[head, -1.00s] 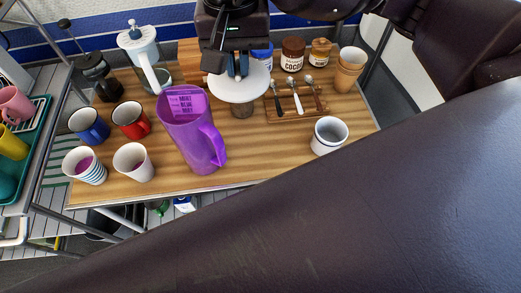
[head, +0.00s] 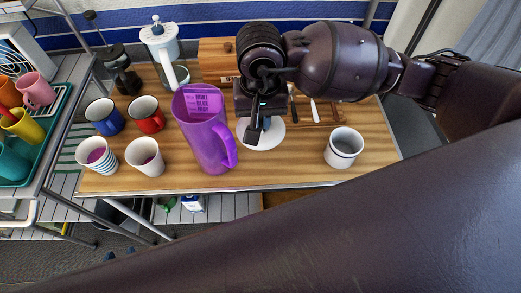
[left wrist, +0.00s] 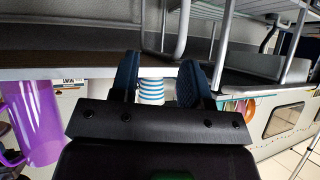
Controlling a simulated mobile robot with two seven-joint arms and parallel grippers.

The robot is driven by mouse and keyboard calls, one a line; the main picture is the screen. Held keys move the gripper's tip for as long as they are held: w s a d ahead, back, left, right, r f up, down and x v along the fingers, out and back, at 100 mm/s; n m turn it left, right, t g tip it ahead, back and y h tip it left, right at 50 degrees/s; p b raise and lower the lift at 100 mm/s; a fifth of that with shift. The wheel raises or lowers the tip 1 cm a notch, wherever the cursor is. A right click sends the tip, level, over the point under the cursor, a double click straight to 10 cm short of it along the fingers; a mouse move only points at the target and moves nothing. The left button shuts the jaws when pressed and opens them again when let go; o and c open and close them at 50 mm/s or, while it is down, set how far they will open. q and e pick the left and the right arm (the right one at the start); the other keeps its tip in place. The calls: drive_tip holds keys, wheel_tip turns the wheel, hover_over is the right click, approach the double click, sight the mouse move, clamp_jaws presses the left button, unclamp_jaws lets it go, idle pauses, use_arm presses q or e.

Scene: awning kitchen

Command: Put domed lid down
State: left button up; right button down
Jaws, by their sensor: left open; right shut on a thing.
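The white domed lid (head: 270,139) is under my right gripper (head: 255,132) in the head view, near the table's front edge. The right gripper points down and is shut on the lid, hiding its top. I cannot tell whether the lid's rim touches the wooden table (head: 300,165). My left gripper (left wrist: 160,75) shows only in the left wrist view, open and empty. The striped cup (left wrist: 151,90) appears beyond its fingers, apart from them.
A purple jug (head: 205,140) stands close left of the lid. A white enamel mug (head: 343,148) stands to its right. Red (head: 147,115) and blue (head: 104,117) mugs and two cups stand further left. Bare table lies between lid and white mug.

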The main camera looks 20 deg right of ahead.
drive_tip(key=shift+f+b, duration=0.55)
drive_tip(key=shift+f, duration=6.3)
drive_tip(key=shift+f, duration=0.1)
drive_tip(key=c, duration=1.2)
unclamp_jaws()
